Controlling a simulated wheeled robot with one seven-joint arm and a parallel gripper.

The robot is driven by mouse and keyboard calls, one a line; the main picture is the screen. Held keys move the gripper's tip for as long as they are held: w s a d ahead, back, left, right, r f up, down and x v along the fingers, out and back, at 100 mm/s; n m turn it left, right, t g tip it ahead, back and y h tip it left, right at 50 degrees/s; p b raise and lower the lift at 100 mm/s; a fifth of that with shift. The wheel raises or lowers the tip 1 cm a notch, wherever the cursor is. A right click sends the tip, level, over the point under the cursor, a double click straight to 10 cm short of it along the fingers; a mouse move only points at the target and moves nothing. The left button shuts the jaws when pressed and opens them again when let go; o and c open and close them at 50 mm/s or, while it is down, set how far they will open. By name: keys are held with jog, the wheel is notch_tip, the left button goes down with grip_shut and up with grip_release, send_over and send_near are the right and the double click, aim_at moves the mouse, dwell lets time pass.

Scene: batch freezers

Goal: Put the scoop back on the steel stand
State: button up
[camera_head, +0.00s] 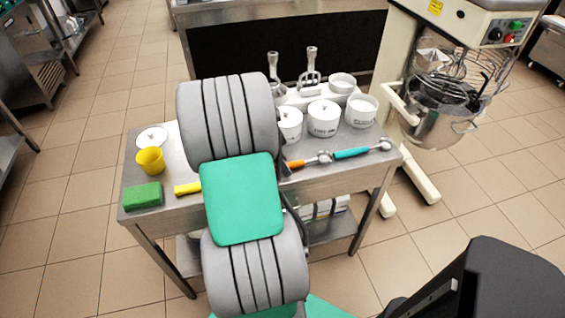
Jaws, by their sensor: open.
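A steel stand (145,216), table-like with a lower shelf, stands in front of me. On its top right lies a scoop with a teal handle (350,154) and a round metal head. Left of it lies a scoop with an orange handle (296,164) and a metal head. A yellow handle (186,189) lies left of my arm, its other end hidden behind the arm. I cannot tell which of these is the task's scoop. My arm covers the middle of the stand, and I cannot make out my gripper.
White tubs (324,119) stand along the stand's back right, with upright metal tools (310,72) behind. A yellow cup (150,160), a white dish (152,138) and a green sponge (143,196) are at the left. A mixer (441,100) stands to the right.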

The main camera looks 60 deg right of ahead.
jog(key=shift+r, duration=0.1)
jog(key=v, duration=1.1)
jog(key=w+a+r+n+t, duration=0.2)
jog(key=w+a+n, duration=0.4)
jog(key=a, duration=0.2)
jog(key=a+f+n+t+y, duration=0.1)
jog(key=a+n+t, duration=0.1)
jog(key=a+n, duration=0.8)
jog(key=a+f+n+t+y, duration=0.1)
jog(key=a+n+t+y, duration=0.1)
jog(key=a+n, duration=0.9)
jog(key=a, duration=0.8)
jog(key=shift+a+f, duration=0.25)
jog(key=shift+f, duration=0.15)
